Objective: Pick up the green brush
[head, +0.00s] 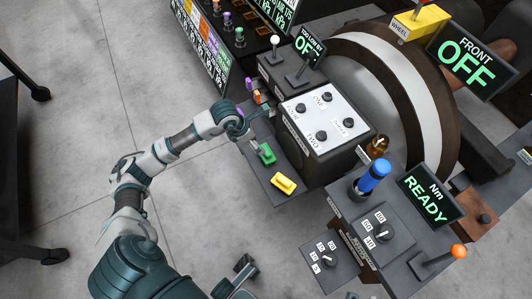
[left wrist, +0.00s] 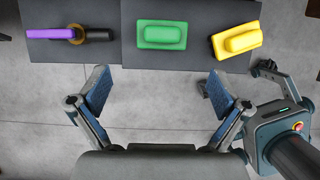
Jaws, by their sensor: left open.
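The green brush (head: 267,153) lies on a dark panel beside a yellow one (head: 284,183). In the left wrist view the green brush (left wrist: 161,34) lies ahead of my left gripper (left wrist: 158,88), between the lines of its two fingers. My left gripper (head: 240,126) is open and empty, its fingers wide apart and clear of the brush. My right gripper (head: 240,278) shows partly at the bottom of the head view and at the right of the left wrist view; its jaw opening is unclear.
The yellow block (left wrist: 237,40) is close right of the green brush. A purple-handled item (left wrist: 50,33) lies to its left. A white knob panel (head: 322,116) rises beside the shelf. A blue-topped handle (head: 374,176) stands farther right. Grey floor (head: 90,140) is open at left.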

